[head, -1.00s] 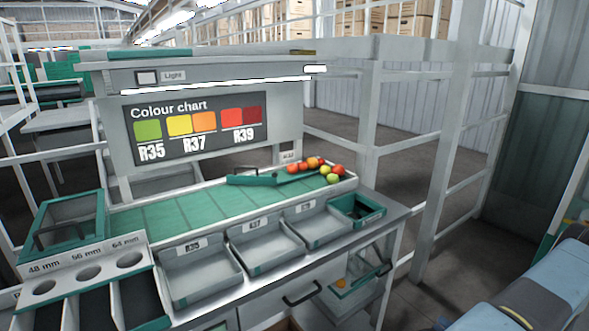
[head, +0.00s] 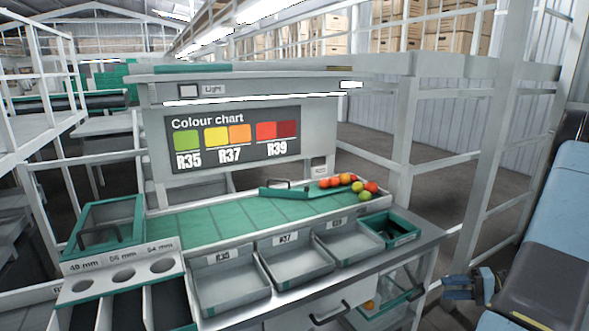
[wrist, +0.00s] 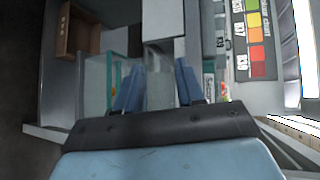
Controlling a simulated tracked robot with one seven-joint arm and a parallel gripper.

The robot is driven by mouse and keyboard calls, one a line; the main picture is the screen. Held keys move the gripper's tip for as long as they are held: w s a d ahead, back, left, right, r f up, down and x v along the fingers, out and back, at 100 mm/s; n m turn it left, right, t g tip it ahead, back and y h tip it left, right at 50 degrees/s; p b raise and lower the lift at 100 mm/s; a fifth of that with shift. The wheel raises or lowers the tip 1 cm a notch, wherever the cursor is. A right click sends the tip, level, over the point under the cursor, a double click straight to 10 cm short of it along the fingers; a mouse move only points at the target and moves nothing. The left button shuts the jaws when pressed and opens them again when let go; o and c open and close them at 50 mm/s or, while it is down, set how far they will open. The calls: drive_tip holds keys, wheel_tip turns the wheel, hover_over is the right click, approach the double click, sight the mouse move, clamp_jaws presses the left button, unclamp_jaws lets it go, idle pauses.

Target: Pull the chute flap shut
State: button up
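Under the right end of the grading bench, what looks like the chute flap (head: 387,303) stands tilted out, with a green edge and a dark handle. A red tomato (head: 369,305) shows behind it. Above it is the green-rimmed chute opening (head: 390,229) in the bench top. My gripper (head: 449,287) is right of the flap, apart from it. In the wrist view, my gripper's two blue fingers (wrist: 157,88) stand apart with nothing held between them. A green-edged clear panel beside the left finger may be the flap; I cannot tell.
A drawer handle (head: 330,314) sticks out left of the flap. Tomatoes (head: 345,181) lie on the bench behind a green bar (head: 285,191). A white post (head: 487,170) stands behind my gripper. The wrist view shows a brown crate (wrist: 78,30) low under the bench.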

drive_tip(key=s+a+r+n+g+h, duration=0.1)
drive_tip(key=a+r+n+g+h, duration=0.2)
drive_tip(key=a+r, duration=0.65)
drive_tip(key=s+a+r+n+g+h, duration=0.1)
drive_tip(key=s+a+r+g+h, duration=0.2)
drive_tip(key=a+r, duration=0.65)
drive_tip(key=s+a+r+t+h, duration=0.3)
drive_tip(key=s+a+r+h, duration=0.1)
drive_tip(key=s+r, duration=0.2)
drive_tip(key=s+a+r+n+t+h, duration=0.1)
drive_tip(key=s+a+r+t+h, duration=0.2)
drive_tip(key=s+r, duration=0.3)
drive_tip(key=shift+s+a+r+n+h, duration=0.35)
drive_tip(key=shift+a+r, duration=0.2)
drive_tip(key=shift+r, duration=1.1)
drive_tip(key=shift+w, duration=0.1)
